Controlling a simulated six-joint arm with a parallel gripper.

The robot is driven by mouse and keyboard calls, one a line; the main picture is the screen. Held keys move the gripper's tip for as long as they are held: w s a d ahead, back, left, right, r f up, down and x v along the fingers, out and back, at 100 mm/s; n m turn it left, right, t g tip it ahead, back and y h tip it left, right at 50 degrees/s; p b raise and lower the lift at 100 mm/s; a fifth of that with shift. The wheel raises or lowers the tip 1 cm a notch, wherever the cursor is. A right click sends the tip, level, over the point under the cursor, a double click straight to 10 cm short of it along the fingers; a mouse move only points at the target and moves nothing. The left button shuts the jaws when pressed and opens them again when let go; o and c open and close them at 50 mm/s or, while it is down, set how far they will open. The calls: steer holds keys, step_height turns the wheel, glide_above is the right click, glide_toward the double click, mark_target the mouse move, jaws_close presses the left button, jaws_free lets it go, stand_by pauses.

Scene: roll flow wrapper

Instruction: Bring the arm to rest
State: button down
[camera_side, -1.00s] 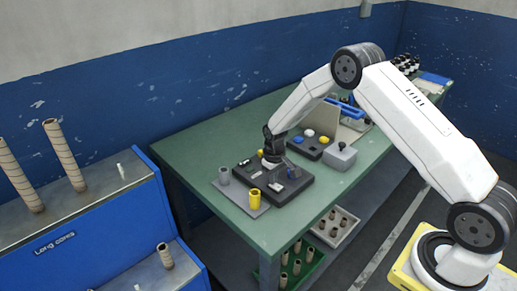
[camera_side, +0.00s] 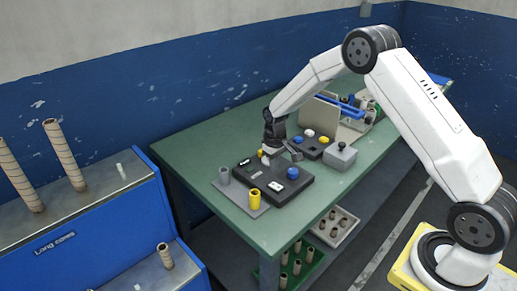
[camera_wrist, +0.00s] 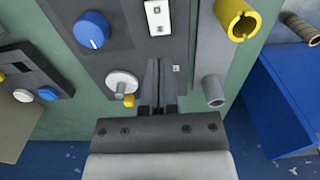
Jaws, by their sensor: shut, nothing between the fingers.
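My gripper (camera_side: 272,155) is over the far edge of a dark grey control panel (camera_side: 268,190) on the green table. In the wrist view my gripper (camera_wrist: 158,65) has its two fingers together, with nothing between them. The panel carries a blue knob (camera_wrist: 91,29), a white switch (camera_wrist: 158,17), a pale round knob (camera_wrist: 121,84) beside the fingers and a small yellow part (camera_wrist: 129,100). I cannot tell whether the fingertips touch the panel.
A grey plate beside the panel holds a grey tube (camera_side: 224,175) and a yellow tube (camera_side: 255,196). A button panel (camera_side: 312,147) and a grey box (camera_side: 340,155) stand to the right. A blue rack (camera_side: 80,235) with long cores is at left.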

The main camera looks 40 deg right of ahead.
steer(key=shift+r, duration=0.45)
steer(key=s+a+r+t, duration=0.1)
steer(key=s+a+r, duration=0.1)
steer(key=s, duration=0.5)
steer(key=s+a+r, duration=0.3)
steer(key=s+r, duration=0.1)
steer(key=s, duration=0.4)
steer(key=s+a+r+t, duration=0.1)
steer(key=s+a+r, duration=0.2)
steer(key=s, duration=0.4)
steer(key=shift+s+r+t, duration=0.3)
steer(key=shift+s+r, duration=0.05)
steer(key=shift+r, duration=0.1)
